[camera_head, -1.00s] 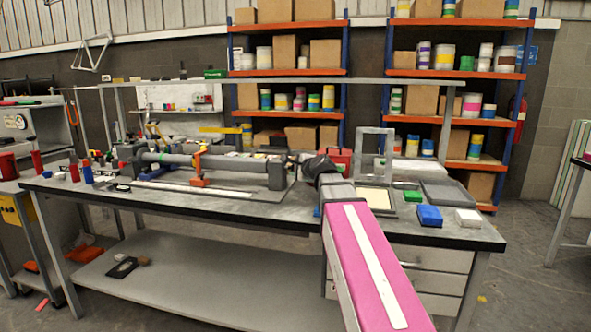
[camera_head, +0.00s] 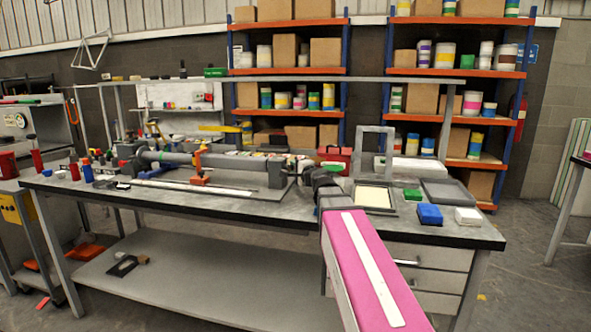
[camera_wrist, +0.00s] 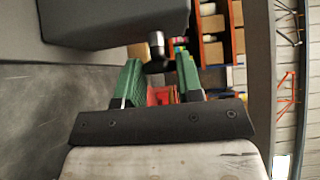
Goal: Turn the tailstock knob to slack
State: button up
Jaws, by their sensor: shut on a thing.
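The lathe-like fixture on the bench holds a long grey tube (camera_head: 222,161). Its dark grey tailstock block (camera_head: 277,172) stands at the tube's right end and fills the top left of the wrist view (camera_wrist: 110,18). The small dark tailstock knob (camera_wrist: 157,50), with a pale metal ring, sticks out below the block. My gripper (camera_wrist: 158,66) has green fingers, one on each side of the knob, and is shut on it. In the head view my dark wrist is just right of the tailstock, and the knob cannot be made out there.
A red toolbox (camera_head: 335,156) stands behind my wrist. The bench's front strip is mostly clear.

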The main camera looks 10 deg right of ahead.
dwell(0.4)
jog(key=o, duration=0.9)
jog(key=shift+s, duration=0.1)
jog(key=v, duration=0.9)
jog(key=shift+s+d+f, duration=0.1)
jog(key=shift+s, duration=0.2)
jog(key=shift+s+d, duration=0.25)
jog(key=shift+s, duration=0.2)
